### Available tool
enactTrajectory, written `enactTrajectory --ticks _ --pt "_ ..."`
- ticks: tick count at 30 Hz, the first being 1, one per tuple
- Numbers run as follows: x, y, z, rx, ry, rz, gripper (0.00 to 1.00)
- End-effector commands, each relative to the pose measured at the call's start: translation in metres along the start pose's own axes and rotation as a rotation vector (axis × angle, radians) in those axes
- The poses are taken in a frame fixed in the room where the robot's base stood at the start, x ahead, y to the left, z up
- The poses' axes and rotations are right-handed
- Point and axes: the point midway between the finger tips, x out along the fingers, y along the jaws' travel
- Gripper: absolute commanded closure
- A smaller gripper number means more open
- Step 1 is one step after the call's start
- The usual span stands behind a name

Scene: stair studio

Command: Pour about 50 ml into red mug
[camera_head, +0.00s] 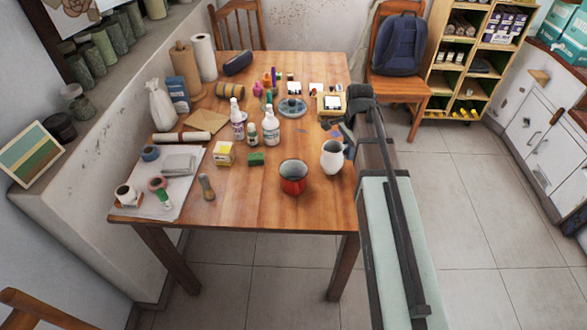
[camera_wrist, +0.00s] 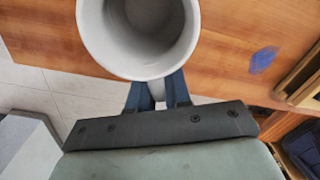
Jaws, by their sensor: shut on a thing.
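The red mug (camera_head: 293,178) stands upright near the front edge of the wooden table, with a dark rim and dark inside. A white jug (camera_head: 332,157) is just right of it, apart from it, and looks about upright. My gripper (camera_head: 349,146) is at the jug's right side. In the wrist view the jug (camera_wrist: 85,30) shows from above with a pale grey inside; I cannot tell its liquid level. The two blue-grey fingers of my gripper (camera_wrist: 160,92) are shut on its handle. I cannot tell whether the jug touches the table. The mug is outside the wrist view.
A wooden box (camera_head: 331,104) is behind the jug.

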Motion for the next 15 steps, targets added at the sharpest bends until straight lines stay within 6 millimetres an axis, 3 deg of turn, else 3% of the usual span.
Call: enactTrajectory --ticks 15 --pt "-0.0002 -0.0006 -0.0001 -0.068 0.000 0.000 1.00"
